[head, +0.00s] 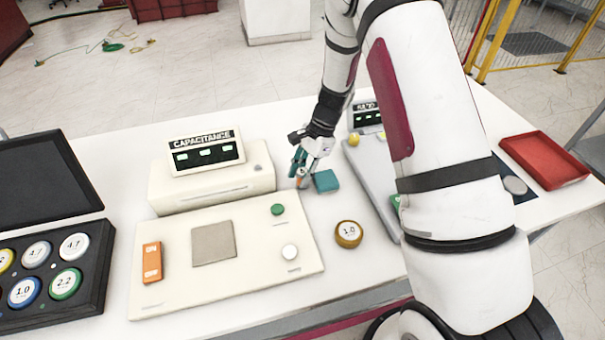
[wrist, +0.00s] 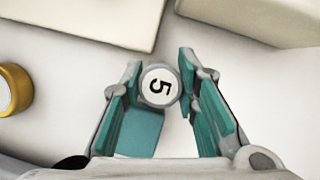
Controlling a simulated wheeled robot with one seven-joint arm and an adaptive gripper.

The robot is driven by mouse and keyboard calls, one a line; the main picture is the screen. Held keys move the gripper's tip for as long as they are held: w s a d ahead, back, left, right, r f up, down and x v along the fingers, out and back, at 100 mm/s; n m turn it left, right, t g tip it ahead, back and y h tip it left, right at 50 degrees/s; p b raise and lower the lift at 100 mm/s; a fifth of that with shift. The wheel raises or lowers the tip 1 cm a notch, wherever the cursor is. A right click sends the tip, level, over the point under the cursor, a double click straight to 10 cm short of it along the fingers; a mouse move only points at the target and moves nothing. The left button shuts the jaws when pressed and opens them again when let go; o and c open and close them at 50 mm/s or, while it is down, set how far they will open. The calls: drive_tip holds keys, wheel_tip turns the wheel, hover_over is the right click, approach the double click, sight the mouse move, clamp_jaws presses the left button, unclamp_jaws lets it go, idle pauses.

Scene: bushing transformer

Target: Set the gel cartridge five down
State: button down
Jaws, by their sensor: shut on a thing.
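The gel cartridge five (wrist: 159,86) shows end-on in the wrist view, a round grey-rimmed white cap marked 5. My gripper (wrist: 161,72) is shut on it, one teal finger pad on each side. In the head view my gripper (head: 301,171) points down at the white table, just right of the capacitance meter. Only a small orange-brown bit of the cartridge (head: 300,183) shows there, low between the fingers. I cannot tell whether its lower end touches the table. A teal block (head: 326,181) lies right beside my gripper; it also shows in the wrist view (wrist: 140,133), partly behind the left finger.
The capacitance meter (head: 212,186) and its cream panel (head: 180,290) stand to the left. A gold disc marked 1.0 (head: 348,234) lies in front. A grey panel (head: 374,183) is to the right, partly hidden by my arm. A red tray (head: 545,160) is at far right.

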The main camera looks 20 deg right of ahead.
drive_tip(key=shift+f, duration=0.3)
drive_tip(key=c, duration=1.2)
unclamp_jaws()
drive_tip(key=shift+c, duration=0.2)
drive_tip(key=shift+r, duration=0.1)
